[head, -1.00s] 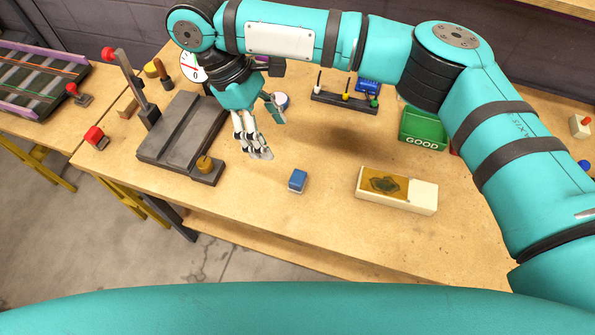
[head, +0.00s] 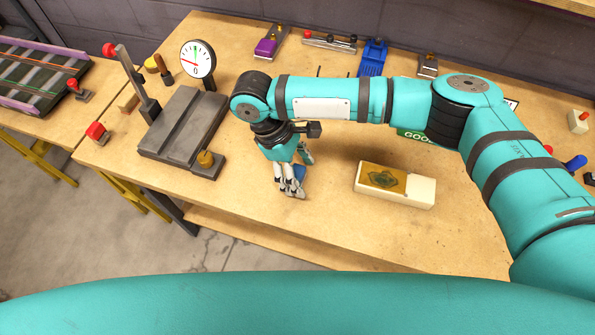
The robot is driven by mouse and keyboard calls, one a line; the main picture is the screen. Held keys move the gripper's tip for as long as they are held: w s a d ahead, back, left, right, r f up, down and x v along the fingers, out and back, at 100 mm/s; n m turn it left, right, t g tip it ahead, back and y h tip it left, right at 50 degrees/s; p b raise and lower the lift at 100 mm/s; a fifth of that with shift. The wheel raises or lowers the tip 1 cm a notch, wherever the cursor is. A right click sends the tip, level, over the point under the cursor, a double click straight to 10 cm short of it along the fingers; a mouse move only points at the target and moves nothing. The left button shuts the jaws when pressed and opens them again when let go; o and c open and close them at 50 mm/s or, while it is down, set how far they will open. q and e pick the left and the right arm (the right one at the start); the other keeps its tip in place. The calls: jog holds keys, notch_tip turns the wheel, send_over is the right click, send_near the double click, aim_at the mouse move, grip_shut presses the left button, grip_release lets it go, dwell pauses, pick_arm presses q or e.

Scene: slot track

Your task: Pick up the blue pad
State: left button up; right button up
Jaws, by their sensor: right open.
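The blue pad (head: 299,173) is a small block on the wooden table, mostly hidden behind the fingers of my right gripper (head: 298,178) in the head view. The gripper points down with its fingers spread around the pad, one finger on the far side and the others on the near left side. The jaws are open. I cannot tell whether any finger touches the pad. My left gripper is not in view.
A cream box with a brown top (head: 393,186) lies to the right of the gripper. A grey slotted fixture (head: 180,130) and a dial gauge (head: 198,60) stand to the left. A green GOOD bin (head: 412,135) is mostly behind my arm. The table's front is clear.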

aim_at(299, 172)
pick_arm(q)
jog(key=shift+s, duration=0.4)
pick_arm(e)
jog(key=shift+f, duration=0.15)
jog(key=c, duration=1)
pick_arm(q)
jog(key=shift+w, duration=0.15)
pick_arm(e)
jog(key=shift+r, duration=0.65)
notch_tip(299, 172, up, 2)
jog(key=shift+r+b, duration=0.25)
jog(key=shift+b, duration=0.05)
pick_arm(q)
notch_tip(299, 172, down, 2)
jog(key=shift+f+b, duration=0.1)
jog(key=shift+b, duration=0.7)
pick_arm(e)
jog(key=s+a, duration=0.3)
jog(key=a, duration=0.1)
jog(key=s+a+r, duration=0.1)
jog(key=s+a, duration=0.6)
jog(key=a, duration=0.1)
jog(key=shift+s+r, duration=0.15)
jog(key=shift+s, duration=0.2)
